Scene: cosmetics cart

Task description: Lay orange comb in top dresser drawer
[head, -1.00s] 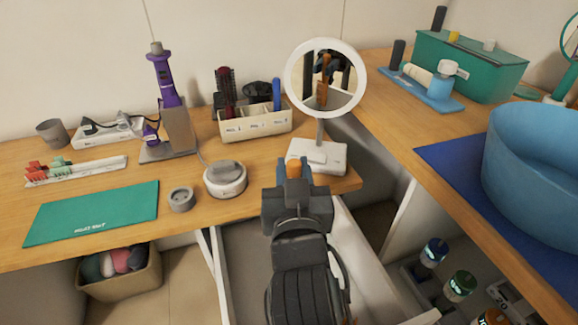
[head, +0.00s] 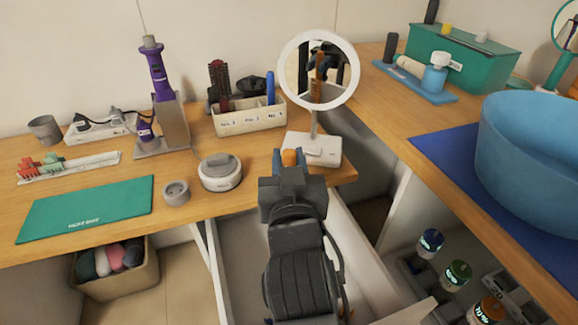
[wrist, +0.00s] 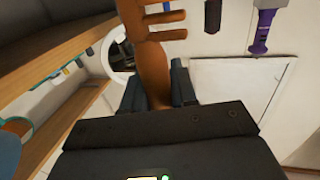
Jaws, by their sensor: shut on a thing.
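My gripper (head: 290,160) is shut on the orange comb (head: 289,158), and only a small orange part shows between the fingertips in the head view. In the wrist view the comb (wrist: 152,60) stands out from between the fingers (wrist: 157,92), with its handle gripped and its teeth pointing right. The comb and gripper also show in the mirror. An open drawer (head: 238,258) with pale walls lies below the desk edge, under my arm. My arm hides much of its inside, and the visible left part of its floor looks bare.
A round mirror on a white base (head: 312,148) stands just beyond my gripper. A blue basin (head: 535,150) stands on the right counter, above bottles in a lower rack.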

